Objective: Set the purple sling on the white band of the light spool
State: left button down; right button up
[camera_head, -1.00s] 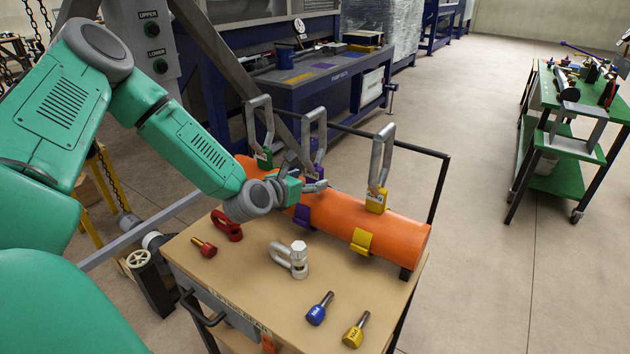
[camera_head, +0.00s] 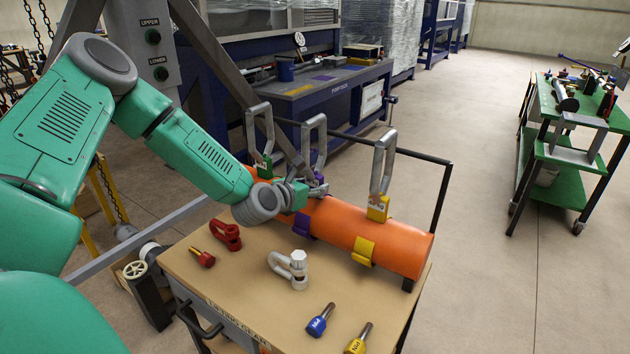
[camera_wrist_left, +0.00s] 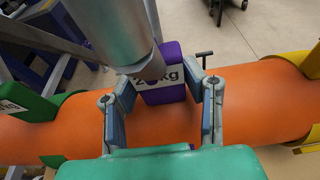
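The purple sling (camera_head: 314,150) has a grey loop above a purple block and stands at the orange spool (camera_head: 396,244); a purple band (camera_head: 302,224) lies on the spool's near side. In the left wrist view the purple block (camera_wrist_left: 164,88) carries a kg label, partly covered by a thick grey bar. My left gripper (camera_head: 312,190) is at this sling. In the left wrist view its fingers (camera_wrist_left: 161,90) stand apart on either side of the block, with no clear grip seen. No white band shows on the spool. My right gripper is not in view.
A green sling (camera_head: 260,135) and a yellow sling (camera_head: 382,175) flank the purple one. Red, blue and yellow fittings and a silver shackle (camera_head: 290,268) lie on the wooden cart top (camera_head: 245,290). A black rail (camera_head: 443,195) rises behind; a green trolley (camera_head: 555,170) stands right.

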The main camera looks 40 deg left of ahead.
aim_at(314, 175)
pick_arm(q)
jog(key=shift+r+p, duration=3.3)
jog(key=shift+r, duration=1.75)
